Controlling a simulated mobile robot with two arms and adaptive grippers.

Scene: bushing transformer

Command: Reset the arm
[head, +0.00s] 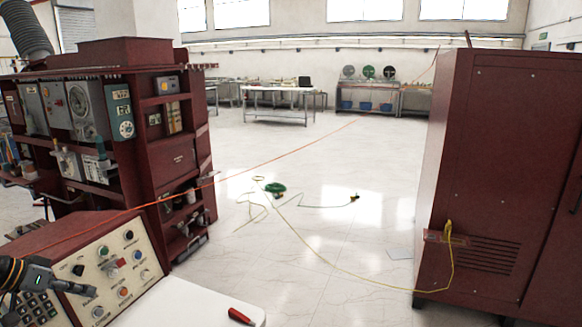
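My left gripper (78,289) comes in at the lower left edge, in front of the control panel (112,262) with its buttons, knobs and keypad. Its grey tip lies over the panel's lower left part in the picture. I cannot tell whether it touches the panel or whether its fingers are apart. Nothing is clearly seen in its grip. My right gripper is not in view.
A white table top (190,300) holds a red-handled tool (240,316). A dark red rack (178,155) stands left, a dark red cabinet (490,180) right. An orange line (270,160) crosses the view.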

